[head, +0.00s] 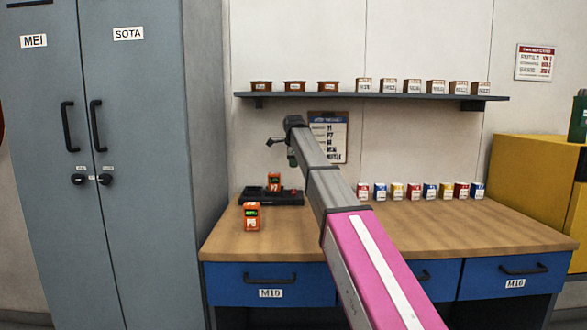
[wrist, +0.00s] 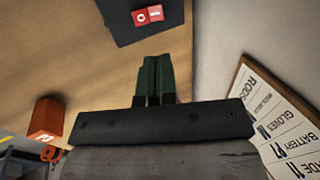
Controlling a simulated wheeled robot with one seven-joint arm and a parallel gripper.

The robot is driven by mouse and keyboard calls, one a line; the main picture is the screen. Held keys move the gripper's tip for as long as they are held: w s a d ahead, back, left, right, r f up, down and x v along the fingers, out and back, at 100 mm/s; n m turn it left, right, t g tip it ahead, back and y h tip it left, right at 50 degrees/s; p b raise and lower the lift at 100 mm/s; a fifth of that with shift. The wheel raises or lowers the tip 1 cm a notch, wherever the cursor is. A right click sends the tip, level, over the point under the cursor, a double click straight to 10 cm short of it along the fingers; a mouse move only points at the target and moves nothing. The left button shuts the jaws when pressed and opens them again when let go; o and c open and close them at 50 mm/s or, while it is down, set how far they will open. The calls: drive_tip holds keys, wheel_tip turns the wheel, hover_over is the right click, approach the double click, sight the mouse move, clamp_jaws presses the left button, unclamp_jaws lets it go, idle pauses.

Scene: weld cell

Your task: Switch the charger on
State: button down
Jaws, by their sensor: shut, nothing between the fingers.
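My gripper (head: 292,160) hangs above the charger's right part. Its green fingers (wrist: 160,60) are shut and empty, with the tips just short of the charger's edge in the wrist view.
A clipboard list (head: 340,140) hangs on the wall behind my gripper. Several small coloured cans (head: 413,191) line the bench's back right. A shelf (head: 350,96) with small boxes runs above. A grey locker (head: 140,200) stands left. The bench front (head: 300,238) is mostly clear.

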sight(294, 191)
drive_tip(key=x, duration=1.2)
drive_tip(key=shift+w+f+g, duration=0.25)
drive_tip(key=shift+g, duration=0.15)
drive_tip(key=shift+s, duration=0.25)
drive_tip(key=shift+s+r, duration=0.1)
drive_tip(key=shift+s, duration=0.6)
drive_tip(key=shift+r, duration=0.1)
